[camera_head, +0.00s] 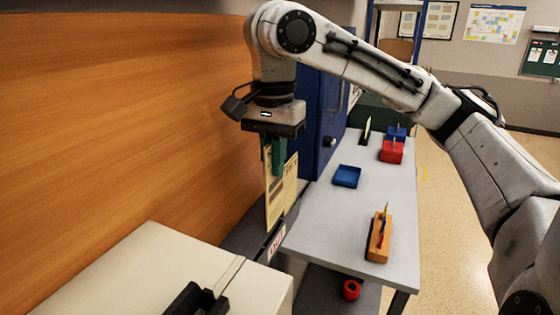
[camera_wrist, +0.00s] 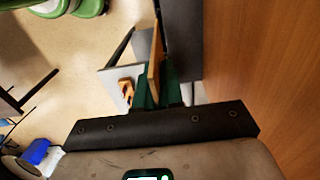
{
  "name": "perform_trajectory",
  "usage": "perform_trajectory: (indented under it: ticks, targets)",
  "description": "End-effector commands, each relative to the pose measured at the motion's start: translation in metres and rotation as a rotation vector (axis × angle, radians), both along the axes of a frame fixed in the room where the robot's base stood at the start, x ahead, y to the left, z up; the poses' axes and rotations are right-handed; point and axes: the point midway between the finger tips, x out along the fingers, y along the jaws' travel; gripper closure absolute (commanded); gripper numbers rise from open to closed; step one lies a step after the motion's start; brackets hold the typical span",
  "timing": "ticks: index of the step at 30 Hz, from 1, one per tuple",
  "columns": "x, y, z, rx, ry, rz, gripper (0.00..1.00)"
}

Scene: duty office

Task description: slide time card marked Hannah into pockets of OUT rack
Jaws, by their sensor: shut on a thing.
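My gripper (camera_head: 275,155) points down with its green fingers shut on a pale yellow time card (camera_head: 274,200). The card hangs upright below the fingers; in the wrist view it is a thin tan strip (camera_wrist: 154,70) between the green fingers (camera_wrist: 155,96). I cannot read a name on it. A second yellowish card face (camera_head: 291,180) with dark print shows just right of it, partly hidden. Below is a dark rack (camera_head: 255,243) with a white label with red lettering (camera_head: 277,244). The card's lower end is close to the rack; I cannot tell whether it is in a pocket.
A wooden panel (camera_head: 120,120) stands close on the left. A beige box (camera_head: 150,265) with a black slot part is in front. The grey table (camera_head: 335,220) holds a blue tray (camera_head: 347,176), a wooden block (camera_head: 379,237), and red (camera_head: 392,151) and blue holders. A blue cabinet (camera_head: 325,110) stands behind.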

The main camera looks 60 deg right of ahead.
Motion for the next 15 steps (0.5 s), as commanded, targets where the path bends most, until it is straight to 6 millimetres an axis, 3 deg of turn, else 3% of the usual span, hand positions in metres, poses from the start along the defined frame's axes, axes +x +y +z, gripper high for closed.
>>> perform_trajectory:
  ticks: [15]
  targets:
    - [0.004, 0.001, -0.022, -0.001, -0.001, 0.001, 1.0]
